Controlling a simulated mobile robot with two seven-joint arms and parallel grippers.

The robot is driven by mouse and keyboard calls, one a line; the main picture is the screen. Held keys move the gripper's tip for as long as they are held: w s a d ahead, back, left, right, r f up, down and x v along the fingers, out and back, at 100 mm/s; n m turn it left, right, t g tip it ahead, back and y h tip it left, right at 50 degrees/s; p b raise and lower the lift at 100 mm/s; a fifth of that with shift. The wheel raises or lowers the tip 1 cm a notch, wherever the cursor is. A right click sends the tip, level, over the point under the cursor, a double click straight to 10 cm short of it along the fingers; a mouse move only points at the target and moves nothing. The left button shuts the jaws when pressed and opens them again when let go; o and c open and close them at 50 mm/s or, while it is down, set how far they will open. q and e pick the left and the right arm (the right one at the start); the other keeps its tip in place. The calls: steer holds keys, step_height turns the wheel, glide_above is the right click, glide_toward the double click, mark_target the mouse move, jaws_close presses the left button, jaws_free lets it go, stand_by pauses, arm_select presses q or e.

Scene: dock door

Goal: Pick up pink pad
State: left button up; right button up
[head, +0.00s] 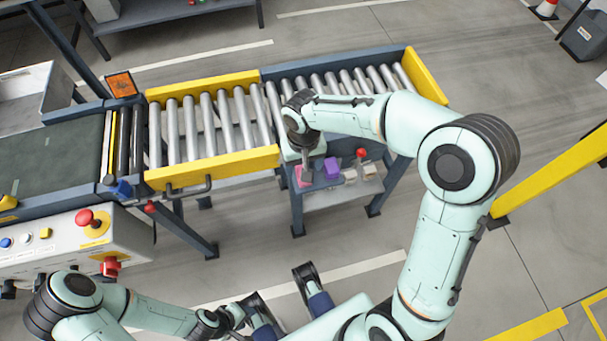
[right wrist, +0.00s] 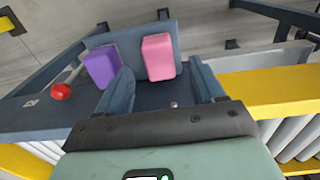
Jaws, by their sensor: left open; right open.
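The pink pad (head: 304,179) lies on the small shelf beside the roller conveyor, partly hidden by my right gripper in the head view. In the right wrist view the pink pad (right wrist: 159,57) shows as a rounded block ahead of the fingers. My right gripper (head: 306,165) points down over the pad. In the right wrist view its two blue-grey fingers (right wrist: 162,88) are apart, with nothing held between them. My left gripper (head: 240,316) is low in the head view, away from the shelf, open and small in the picture.
A purple block (head: 332,168) sits close beside the pad. A red-knobbed item (head: 361,154) stands to its right. The roller conveyor (head: 215,125) with yellow side rails lies behind and left. A control box (head: 75,240) with a red button is at left.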

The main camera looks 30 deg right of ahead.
step_height(320, 180, down, 4)
steer(key=shift+r+b, duration=0.1)
steer(key=shift+b, duration=0.2)
steer(key=c, duration=1)
steer(key=shift+c, duration=0.2)
steer(key=shift+r, duration=0.1)
step_height(320, 180, up, 20)
steer(key=p, duration=0.4)
